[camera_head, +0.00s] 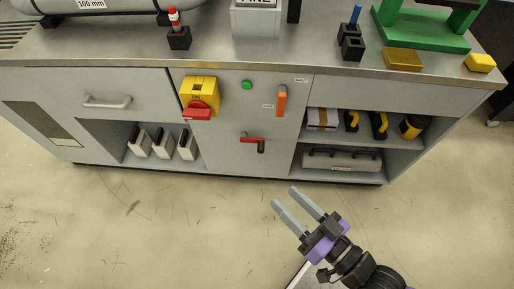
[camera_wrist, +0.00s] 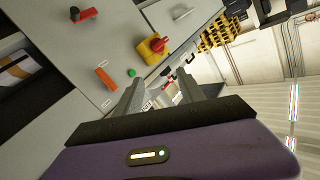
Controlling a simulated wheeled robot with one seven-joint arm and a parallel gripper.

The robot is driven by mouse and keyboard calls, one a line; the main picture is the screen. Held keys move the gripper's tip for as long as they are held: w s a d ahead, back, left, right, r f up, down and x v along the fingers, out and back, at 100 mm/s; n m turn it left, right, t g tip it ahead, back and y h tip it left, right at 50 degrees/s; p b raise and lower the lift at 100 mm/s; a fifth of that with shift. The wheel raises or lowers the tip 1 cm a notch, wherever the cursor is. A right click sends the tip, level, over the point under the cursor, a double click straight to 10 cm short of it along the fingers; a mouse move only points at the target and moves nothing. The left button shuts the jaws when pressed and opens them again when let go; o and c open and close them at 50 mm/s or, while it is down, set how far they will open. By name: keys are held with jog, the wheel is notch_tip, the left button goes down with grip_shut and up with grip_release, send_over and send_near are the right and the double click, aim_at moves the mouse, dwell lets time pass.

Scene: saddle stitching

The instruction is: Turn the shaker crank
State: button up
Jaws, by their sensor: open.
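A small red crank (camera_head: 251,139) with a black handle (camera_head: 261,146) sits low on the cabinet's front panel, under the green button. I take it to be the shaker crank; no readable label shows on it. The crank also shows at the upper left of the wrist view (camera_wrist: 88,14), with its black handle end at the left. My gripper (camera_head: 282,197) is open and empty, in front of the cabinet, below and right of the crank in the head view. It is apart from the crank. Its fingers also show in the wrist view (camera_wrist: 170,92).
A yellow box with a red knob (camera_head: 199,98), a green button (camera_head: 247,85) and an orange lever (camera_head: 281,100) share the panel. A drawer handle (camera_head: 107,102) juts out at left. Open shelves hold a grey case (camera_head: 342,160) and tools. The floor before the cabinet is clear.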

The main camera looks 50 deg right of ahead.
jog(key=w+d+f+m+h+b, duration=0.45)
jog(key=w+f+m, duration=0.3)
jog(key=f, duration=0.35)
jog(key=m+g+h+b, duration=0.6)
jog(key=m+h+b, duration=0.15)
jog(key=m, duration=0.45)
send_near(262, 142)
jog(key=shift+w+d+f, duration=0.35)
jog(key=shift+w+d, duration=0.15)
jog(key=shift+d, duration=0.05)
jog(key=shift+w+d+f, duration=0.35)
jog(key=shift+w+d, duration=0.15)
jog(key=shift+d, duration=0.1)
jog(key=shift+w+d+f, duration=0.1)
jog(key=shift+w+d, duration=0.25)
jog(key=shift+d, duration=0.05)
jog(key=shift+b+x, duration=0.8)
jog(key=shift+x, duration=2.65)
grip_shut()
